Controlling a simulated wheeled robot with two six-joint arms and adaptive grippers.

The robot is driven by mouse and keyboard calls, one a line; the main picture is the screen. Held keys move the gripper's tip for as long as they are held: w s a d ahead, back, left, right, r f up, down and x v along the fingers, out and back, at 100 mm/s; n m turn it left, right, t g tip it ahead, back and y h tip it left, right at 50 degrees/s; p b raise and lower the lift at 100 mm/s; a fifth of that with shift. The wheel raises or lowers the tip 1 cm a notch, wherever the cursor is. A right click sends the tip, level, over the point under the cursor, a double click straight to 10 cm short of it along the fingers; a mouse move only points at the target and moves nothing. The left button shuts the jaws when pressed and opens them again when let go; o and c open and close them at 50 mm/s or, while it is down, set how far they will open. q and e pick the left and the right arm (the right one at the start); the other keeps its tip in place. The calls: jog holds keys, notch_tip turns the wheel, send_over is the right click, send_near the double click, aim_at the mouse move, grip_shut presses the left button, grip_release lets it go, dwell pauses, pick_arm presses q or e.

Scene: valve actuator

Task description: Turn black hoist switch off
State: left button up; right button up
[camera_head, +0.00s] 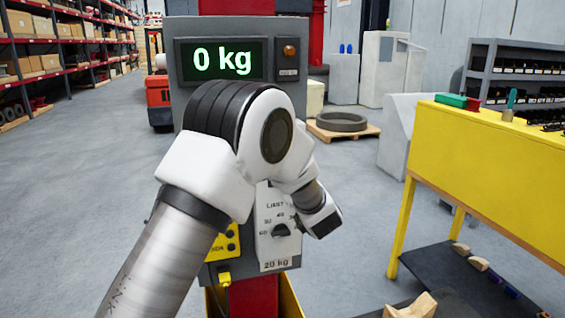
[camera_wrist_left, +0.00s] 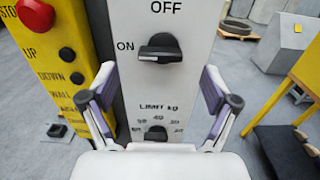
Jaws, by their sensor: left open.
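The black hoist switch (camera_wrist_left: 160,48) is in the upper middle of the left wrist view, on a light panel (camera_wrist_left: 194,22). Its bar lies level, with its left end beside the word ON. The word OFF stands above it. My left gripper (camera_wrist_left: 156,88) is open and empty. Its two fingers stand apart, left and right, below the switch in that picture, and I see no contact with it. In the head view my left arm hides the switch and the gripper's fingers.
A second black knob, the limit dial (camera_wrist_left: 157,133), sits below the switch; it also shows in the head view (camera_head: 281,230). A yellow control box (camera_wrist_left: 62,48) with a red stop button (camera_wrist_left: 36,13) is at left. The display (camera_head: 222,60) reads 0 kg. A yellow table (camera_head: 500,165) stands right.

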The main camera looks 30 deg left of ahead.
pick_arm(q)
jog(key=p+x, duration=0.2)
jog(key=x, duration=0.4)
jog(key=shift+f, duration=0.1)
jog(key=shift+d, duration=0.1)
jog(key=shift+c, duration=0.3)
jog(key=c, duration=1.1)
